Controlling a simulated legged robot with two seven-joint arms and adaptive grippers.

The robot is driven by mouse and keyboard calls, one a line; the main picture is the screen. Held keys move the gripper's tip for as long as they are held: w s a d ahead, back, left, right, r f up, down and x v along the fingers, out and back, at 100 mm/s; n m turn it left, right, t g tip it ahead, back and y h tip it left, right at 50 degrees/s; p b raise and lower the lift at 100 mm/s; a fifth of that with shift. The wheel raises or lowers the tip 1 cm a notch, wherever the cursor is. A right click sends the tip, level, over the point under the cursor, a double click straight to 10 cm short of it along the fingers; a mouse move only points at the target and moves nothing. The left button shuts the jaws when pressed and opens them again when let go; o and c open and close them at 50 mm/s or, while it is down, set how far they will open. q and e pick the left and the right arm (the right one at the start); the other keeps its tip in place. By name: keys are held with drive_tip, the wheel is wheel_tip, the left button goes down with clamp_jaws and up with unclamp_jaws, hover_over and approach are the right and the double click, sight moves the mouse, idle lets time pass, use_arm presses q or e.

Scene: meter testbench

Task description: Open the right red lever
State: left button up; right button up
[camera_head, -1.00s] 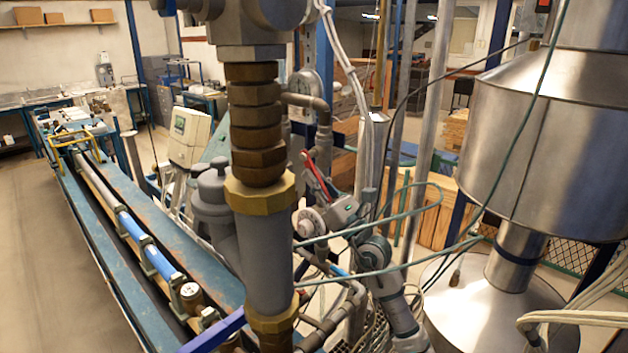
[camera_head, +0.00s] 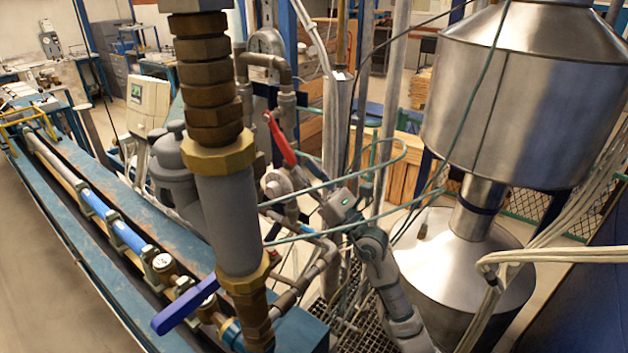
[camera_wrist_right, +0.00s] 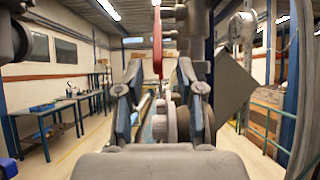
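The red lever (camera_head: 281,139) sits on pipework right of the thick grey and brass pipe in the head view, tilted with its upper end to the left. In the right wrist view the red lever (camera_wrist_right: 157,42) stands upright, ahead of and above the gap between the fingers. My right gripper (camera_head: 308,203) is below and right of the lever in the head view; its fingertips are hard to make out there. In the wrist view the right gripper (camera_wrist_right: 160,88) has its fingers apart, with no lever between them. My left gripper is not in view.
A blue lever (camera_head: 185,306) is at the lower left of the thick pipe (camera_head: 225,220). Green hoses (camera_head: 330,183) cross close to my right arm. A large steel vessel (camera_head: 520,100) stands at the right. A long blue bench (camera_head: 90,225) runs along the left.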

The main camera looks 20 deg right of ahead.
drive_tip(key=v, duration=0.2)
drive_tip(key=shift+s+d+f, duration=0.15)
drive_tip(key=shift+d+f, duration=0.05)
drive_tip(key=shift+f, duration=0.05)
drive_tip(key=shift+c, duration=0.2)
